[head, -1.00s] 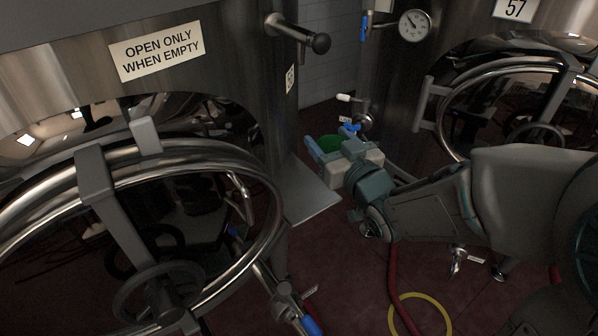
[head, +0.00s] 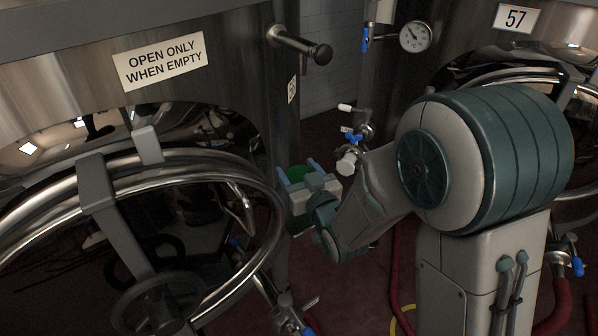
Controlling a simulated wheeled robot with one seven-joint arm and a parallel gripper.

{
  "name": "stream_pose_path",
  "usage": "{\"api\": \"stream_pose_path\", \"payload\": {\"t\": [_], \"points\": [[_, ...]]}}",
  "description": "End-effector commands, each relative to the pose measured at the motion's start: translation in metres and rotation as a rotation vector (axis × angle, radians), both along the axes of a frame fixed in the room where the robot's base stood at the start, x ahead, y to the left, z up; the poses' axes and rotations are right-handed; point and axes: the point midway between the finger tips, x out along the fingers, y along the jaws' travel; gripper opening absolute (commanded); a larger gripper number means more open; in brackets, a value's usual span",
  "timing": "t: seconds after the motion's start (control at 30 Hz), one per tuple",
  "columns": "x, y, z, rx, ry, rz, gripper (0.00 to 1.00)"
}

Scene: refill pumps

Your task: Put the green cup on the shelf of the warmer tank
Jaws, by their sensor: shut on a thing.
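The green cup (head: 297,174) shows as a dark green patch between the blue fingers of my gripper (head: 298,170). My gripper is shut on it, beside the left steel tank (head: 240,60). A flat metal shelf at the foot of that tank is now mostly hidden behind my gripper and wrist. I cannot tell whether the cup touches the shelf. The right tank (head: 470,30) bears a plate reading 57 and a round dial gauge (head: 415,37). A small plate (head: 292,89) on the left tank is too oblique to read surely.
A blue-handled tap (head: 352,135) stands behind. Red hoses (head: 398,270) and a yellow ring (head: 403,318) lie on the dark red floor.

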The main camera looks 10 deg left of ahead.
Motion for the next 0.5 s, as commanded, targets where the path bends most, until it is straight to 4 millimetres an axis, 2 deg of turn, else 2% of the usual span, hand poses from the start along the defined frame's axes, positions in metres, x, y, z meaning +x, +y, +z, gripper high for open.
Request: {"api": "stream_pose_path", "payload": {"t": [0.37,0.4,0.47,0.5], "points": [[0.0,-0.0003,-0.0041,0.0,0.0,0.0,0.37],[0.0,-0.0002,-0.0038,0.0,0.0,0.0,0.64],[0.0,-0.0002,-0.0028,0.0,0.0,0.0,0.81],[0.0,-0.0002,-0.0028,0.0,0.0,0.0,0.83]]}}
